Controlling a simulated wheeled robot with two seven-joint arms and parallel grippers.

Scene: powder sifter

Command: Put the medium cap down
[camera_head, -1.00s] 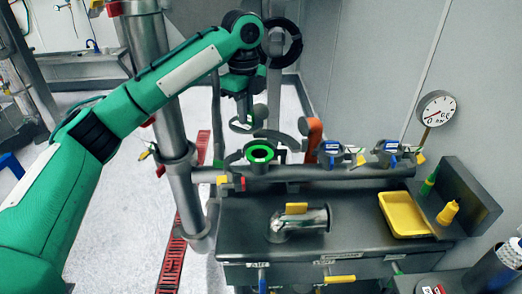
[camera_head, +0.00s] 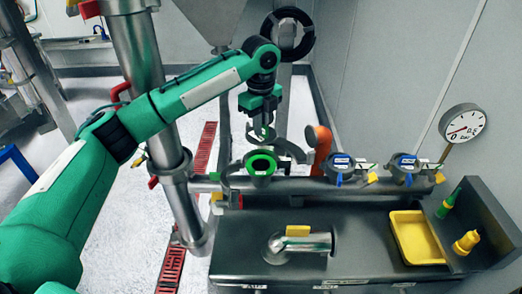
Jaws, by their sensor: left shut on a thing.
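My left gripper (camera_head: 262,116) points down from the end of the green arm and is shut on the medium cap (camera_head: 262,133), a small grey disc-like piece partly hidden by the fingers. The cap hangs just above and behind an open pipe port with a green ring (camera_head: 261,164); a small gap seems to show between them. A grey open clamp (camera_head: 290,150) stands beside the port. My right gripper is not in view.
An orange handle (camera_head: 322,143) stands right of the port, then two clamped ports with blue tags (camera_head: 341,162). The dark bench (camera_head: 375,245) bears a metal elbow pipe (camera_head: 298,245) and a yellow tray (camera_head: 417,238). A thick steel column (camera_head: 138,65) stands to the left.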

